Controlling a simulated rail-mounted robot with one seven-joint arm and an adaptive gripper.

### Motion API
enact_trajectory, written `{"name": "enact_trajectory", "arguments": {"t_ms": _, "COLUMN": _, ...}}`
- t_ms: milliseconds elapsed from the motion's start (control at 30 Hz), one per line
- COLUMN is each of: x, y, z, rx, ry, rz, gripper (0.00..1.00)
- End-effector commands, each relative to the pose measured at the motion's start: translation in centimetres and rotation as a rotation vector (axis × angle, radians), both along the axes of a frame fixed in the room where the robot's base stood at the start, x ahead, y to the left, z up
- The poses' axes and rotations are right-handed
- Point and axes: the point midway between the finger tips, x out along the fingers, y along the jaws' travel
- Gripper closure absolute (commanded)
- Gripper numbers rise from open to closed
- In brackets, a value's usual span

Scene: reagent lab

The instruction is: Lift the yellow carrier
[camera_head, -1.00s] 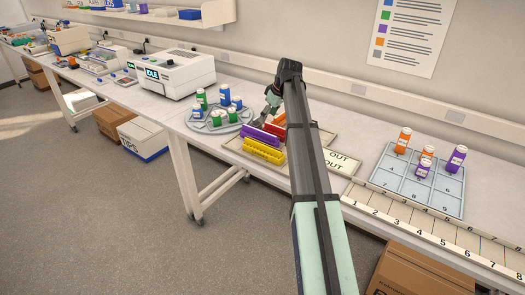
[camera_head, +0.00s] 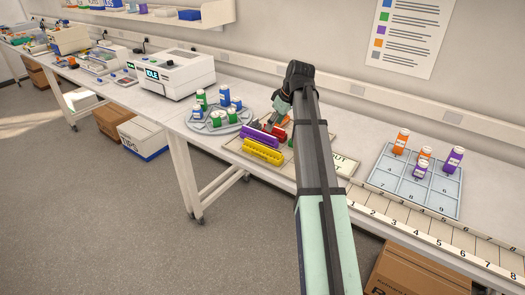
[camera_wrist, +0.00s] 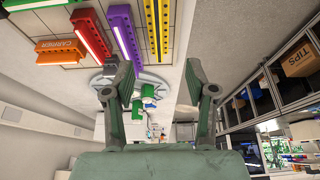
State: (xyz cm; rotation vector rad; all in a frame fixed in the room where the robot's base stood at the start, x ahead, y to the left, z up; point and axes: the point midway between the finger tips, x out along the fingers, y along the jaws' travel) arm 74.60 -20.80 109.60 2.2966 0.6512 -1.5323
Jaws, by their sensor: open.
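The yellow carrier (camera_head: 262,152) is a long bar lying on the tan mat at the front edge of the bench. It also shows in the wrist view (camera_wrist: 157,27), beyond my fingers near the top. A purple carrier (camera_head: 259,136) lies just behind it, and a red carrier (camera_head: 273,130) behind that. My gripper (camera_wrist: 160,95) is open and empty in the wrist view, with its two fingers spread apart. In the head view my gripper (camera_head: 277,110) is above the back of the mat, partly hidden by my arm. It is apart from the yellow carrier.
A round rack (camera_head: 222,126) with green and blue bottles stands left of the mat. A blue numbered grid tray (camera_head: 430,188) with orange and purple bottles is at the right. An orange carrier (camera_wrist: 60,52) and a green carrier (camera_wrist: 76,7) lie close to the red one.

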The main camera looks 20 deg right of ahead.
Motion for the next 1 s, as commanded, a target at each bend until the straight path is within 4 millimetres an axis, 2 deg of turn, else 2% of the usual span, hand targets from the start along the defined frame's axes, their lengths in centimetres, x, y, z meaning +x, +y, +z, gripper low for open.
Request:
{"name": "enact_trajectory", "arguments": {"t_ms": 600, "x": 3.4, "y": 2.0, "z": -9.1, "rx": 0.001, "ry": 0.003, "rz": 0.002, "gripper": 0.44}}
{"name": "enact_trajectory", "arguments": {"t_ms": 733, "x": 3.8, "y": 2.3, "z": -10.2, "rx": 0.001, "ry": 0.002, "rz": 0.002, "gripper": 0.44}}
{"name": "enact_trajectory", "arguments": {"t_ms": 1000, "x": 4.3, "y": 2.4, "z": -11.2, "rx": 0.000, "ry": 0.001, "rz": 0.001, "gripper": 0.44}}
